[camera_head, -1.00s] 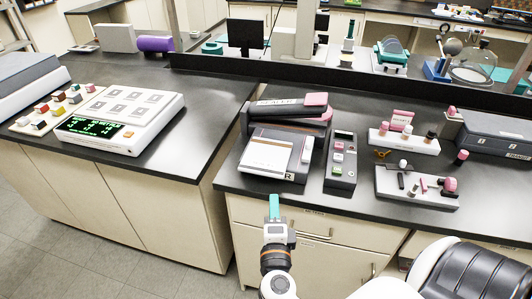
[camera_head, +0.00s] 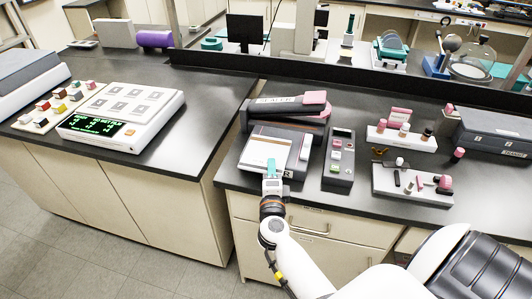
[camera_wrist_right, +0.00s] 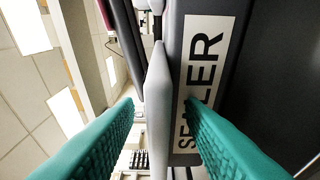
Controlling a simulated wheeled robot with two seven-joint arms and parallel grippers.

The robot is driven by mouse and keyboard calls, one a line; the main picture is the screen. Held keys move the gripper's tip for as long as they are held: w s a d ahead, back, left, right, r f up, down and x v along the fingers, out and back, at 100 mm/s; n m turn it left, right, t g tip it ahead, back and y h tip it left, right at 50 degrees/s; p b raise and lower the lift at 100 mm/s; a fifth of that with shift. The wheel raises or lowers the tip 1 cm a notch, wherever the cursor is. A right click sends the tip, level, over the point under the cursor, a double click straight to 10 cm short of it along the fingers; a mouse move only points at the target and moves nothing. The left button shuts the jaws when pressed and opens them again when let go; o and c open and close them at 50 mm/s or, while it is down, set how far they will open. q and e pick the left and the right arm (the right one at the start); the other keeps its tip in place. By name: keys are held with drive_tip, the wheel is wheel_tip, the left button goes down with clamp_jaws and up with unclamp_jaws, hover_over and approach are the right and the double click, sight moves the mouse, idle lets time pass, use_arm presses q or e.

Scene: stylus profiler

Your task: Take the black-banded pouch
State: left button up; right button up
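A flat pale piece with a thin orange line (camera_head: 264,150) lies on the front of the grey sealer (camera_head: 246,165). It may be the pouch, but I cannot make out a black band on it. My right gripper (camera_head: 271,166) is at the sealer's front edge, over the lower part of this piece. In the right wrist view its teal fingers (camera_wrist_right: 160,118) are apart, with a light grey edge (camera_wrist_right: 158,90) showing between them. The sealer's label (camera_wrist_right: 203,85) is close behind the right finger. Whether the fingers touch anything is unclear. My left gripper is out of view.
A grey box with coloured buttons (camera_head: 339,165) stands right of the sealer. White racks (camera_head: 412,186) with small pink, black and white parts stand further right. A white console with a green display (camera_head: 125,110) is on the left bench.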

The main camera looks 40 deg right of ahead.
drive_tip(key=shift+s, duration=0.1)
drive_tip(key=shift+c, duration=0.6)
clamp_jaws()
drive_tip(key=shift+r, duration=0.1)
wheel_tip(320, 180, up, 10)
drive_tip(key=p, duration=0.4)
